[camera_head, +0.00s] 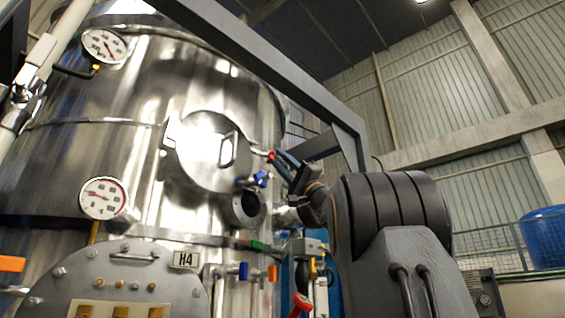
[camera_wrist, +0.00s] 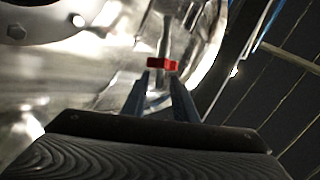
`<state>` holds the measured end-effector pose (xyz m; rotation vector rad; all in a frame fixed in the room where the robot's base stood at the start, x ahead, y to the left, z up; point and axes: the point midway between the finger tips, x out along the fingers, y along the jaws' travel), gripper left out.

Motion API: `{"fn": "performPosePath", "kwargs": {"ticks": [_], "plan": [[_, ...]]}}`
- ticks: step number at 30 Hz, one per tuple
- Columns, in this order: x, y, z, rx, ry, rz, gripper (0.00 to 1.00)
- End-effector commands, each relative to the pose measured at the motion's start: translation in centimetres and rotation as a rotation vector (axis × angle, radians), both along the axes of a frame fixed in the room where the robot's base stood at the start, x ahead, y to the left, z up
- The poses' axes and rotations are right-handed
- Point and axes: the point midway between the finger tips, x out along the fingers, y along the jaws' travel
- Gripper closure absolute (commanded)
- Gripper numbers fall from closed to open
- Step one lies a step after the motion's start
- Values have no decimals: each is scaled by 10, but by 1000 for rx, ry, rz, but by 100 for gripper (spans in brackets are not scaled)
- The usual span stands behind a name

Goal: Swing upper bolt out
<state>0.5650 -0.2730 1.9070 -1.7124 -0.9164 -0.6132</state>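The round hatch door (camera_head: 201,150) with a bar handle is set in the steel tank's side. The upper bolt has a red wing nut (camera_head: 271,156) at the door's right edge; a lower bolt has a blue wing nut (camera_head: 261,179). My gripper (camera_head: 280,162) comes in from the right, its tips close to the red nut. In the wrist view, the two fingers of my gripper (camera_wrist: 159,76) stand apart, with the red nut (camera_wrist: 161,64) at their tips and the bolt's metal shank behind it. Whether the tips touch the nut I cannot tell.
A round port (camera_head: 248,207) sits just below the hatch. Gauges (camera_head: 103,199) are on the tank's left side. A grey beam (camera_head: 265,70) runs diagonally above my arm. Valves and pipes crowd the area below, including a red handle (camera_head: 301,305). A blue barrel (camera_head: 545,237) stands far right.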

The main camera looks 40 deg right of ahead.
Motion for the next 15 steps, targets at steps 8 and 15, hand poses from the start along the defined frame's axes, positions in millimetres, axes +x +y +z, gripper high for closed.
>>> {"fn": "performPosePath", "kwargs": {"ticks": [8,15], "plan": [[0,-1,0,0,0,-2,72],[-9,-6,-15,0,0,-4,72]]}}
